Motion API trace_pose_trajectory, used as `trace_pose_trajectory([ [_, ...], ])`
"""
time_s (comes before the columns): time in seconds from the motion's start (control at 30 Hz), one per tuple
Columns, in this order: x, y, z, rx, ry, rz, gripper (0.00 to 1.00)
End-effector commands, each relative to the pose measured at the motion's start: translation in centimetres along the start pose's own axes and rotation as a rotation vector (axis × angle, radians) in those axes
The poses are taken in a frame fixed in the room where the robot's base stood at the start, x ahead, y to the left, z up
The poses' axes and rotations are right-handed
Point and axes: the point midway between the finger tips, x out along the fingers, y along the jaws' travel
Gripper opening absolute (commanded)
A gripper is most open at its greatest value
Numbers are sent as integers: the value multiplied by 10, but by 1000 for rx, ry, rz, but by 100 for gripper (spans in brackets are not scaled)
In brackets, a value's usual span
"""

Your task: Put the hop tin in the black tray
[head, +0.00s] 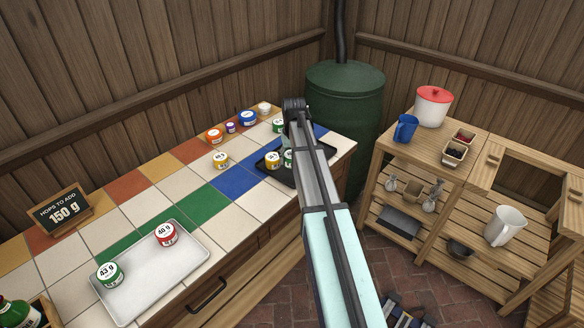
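The black tray (264,169) lies on the right part of the tiled counter, partly hidden by my arm. A yellow tin (272,160) and a green tin (288,158) show in it; the arm partly covers the green one. A red tin marked 46 g (166,235) and a green tin marked 43 g (109,274) stand on a silver tray (150,270). A yellow-banded tin (220,160) stands on the tiles left of the black tray. My arm reaches over the black tray's right part.
Orange (215,136), purple (231,128), blue (248,118), cream (264,108) and green (278,126) containers stand along the counter's back. A sign (61,211) reads "Hops to add 150 g". A green barrel (345,100) stands behind. The middle tiles are clear.

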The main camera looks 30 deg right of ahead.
Motion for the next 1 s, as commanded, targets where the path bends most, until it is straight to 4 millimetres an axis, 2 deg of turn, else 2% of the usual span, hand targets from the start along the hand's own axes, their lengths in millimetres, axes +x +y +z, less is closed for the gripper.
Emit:
trace_pose_trajectory([
  [0.27, 18, 0, 2, 0, 0, 0, 35],
  [0.6, 56, 0, 7, 0, -1, 0, 35],
  [0.97, 60, 0, 7, 0, 0, 0, 35],
  [1.0, 59, 0, 7, 0, 0, 0, 71],
])
